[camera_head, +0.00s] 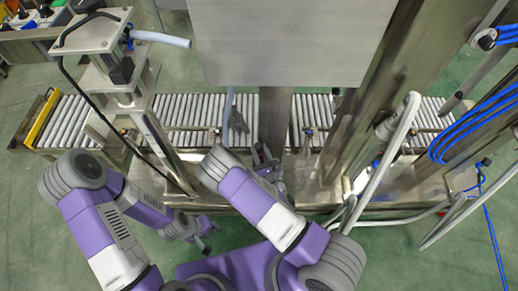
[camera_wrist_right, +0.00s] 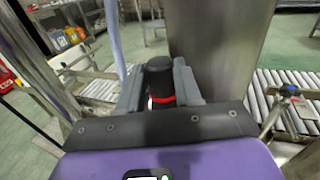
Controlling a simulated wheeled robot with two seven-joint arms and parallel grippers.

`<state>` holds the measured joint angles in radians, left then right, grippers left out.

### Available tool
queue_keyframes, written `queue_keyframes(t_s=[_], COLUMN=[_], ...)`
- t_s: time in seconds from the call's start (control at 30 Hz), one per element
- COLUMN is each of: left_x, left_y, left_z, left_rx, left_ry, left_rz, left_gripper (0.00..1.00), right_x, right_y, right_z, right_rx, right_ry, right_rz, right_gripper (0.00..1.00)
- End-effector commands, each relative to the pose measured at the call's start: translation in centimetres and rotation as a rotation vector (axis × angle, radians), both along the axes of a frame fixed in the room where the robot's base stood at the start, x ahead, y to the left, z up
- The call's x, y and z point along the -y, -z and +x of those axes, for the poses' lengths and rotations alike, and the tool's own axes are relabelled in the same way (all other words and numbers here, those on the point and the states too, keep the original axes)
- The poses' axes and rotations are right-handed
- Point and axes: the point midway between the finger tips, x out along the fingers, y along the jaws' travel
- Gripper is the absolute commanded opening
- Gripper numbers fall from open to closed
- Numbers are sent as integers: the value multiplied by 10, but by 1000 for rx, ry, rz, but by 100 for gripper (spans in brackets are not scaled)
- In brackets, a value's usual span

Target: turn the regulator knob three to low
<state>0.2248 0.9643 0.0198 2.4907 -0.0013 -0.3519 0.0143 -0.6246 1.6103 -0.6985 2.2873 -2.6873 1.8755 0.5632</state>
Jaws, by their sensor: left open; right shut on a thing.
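A black regulator knob with a red ring (camera_wrist_right: 161,82) stands between the two grey fingers of my right gripper (camera_wrist_right: 160,92) in the right wrist view. The fingers are shut on its sides. Its number and setting marks cannot be read. In the head view my right gripper (camera_head: 268,168) is at the near side of the conveyor, partly hidden by my right arm, with the dark knob top (camera_head: 260,152) just beyond it. My left gripper (camera_head: 208,238) is low in front of the machine's near edge, apart from the knob; it is open and holds nothing visible.
A roller conveyor (camera_head: 75,122) runs across behind the grippers. A steel post (camera_head: 275,120) stands just behind the knob, under a large metal panel (camera_head: 290,40). A steel column (camera_head: 150,130) stands left. Grey hoses (camera_head: 385,165) and blue tubes (camera_head: 480,120) hang at right.

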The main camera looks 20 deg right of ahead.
Motion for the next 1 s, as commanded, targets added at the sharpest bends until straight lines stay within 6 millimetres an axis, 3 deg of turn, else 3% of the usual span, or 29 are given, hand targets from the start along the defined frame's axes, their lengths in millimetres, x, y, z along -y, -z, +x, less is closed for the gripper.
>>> queue_keyframes(t_s=[0.3,0.87,0.9,1.0], left_x=[0,0,0,0], left_y=[-23,-25,-25,-25], left_z=[0,0,0,0], left_rx=[0,0,0,0], left_ry=[0,0,0,0], left_rz=[0,0,0,0], left_gripper=[43,43,43,43], right_x=[4,4,4,4], right_y=[0,1,1,1], right_z=[-1,0,0,0], right_rx=[-5,-1,-1,-1], right_ry=[-146,-180,-180,-179], right_rz=[-1,-1,-1,-1], right_gripper=[4,4,37,53])
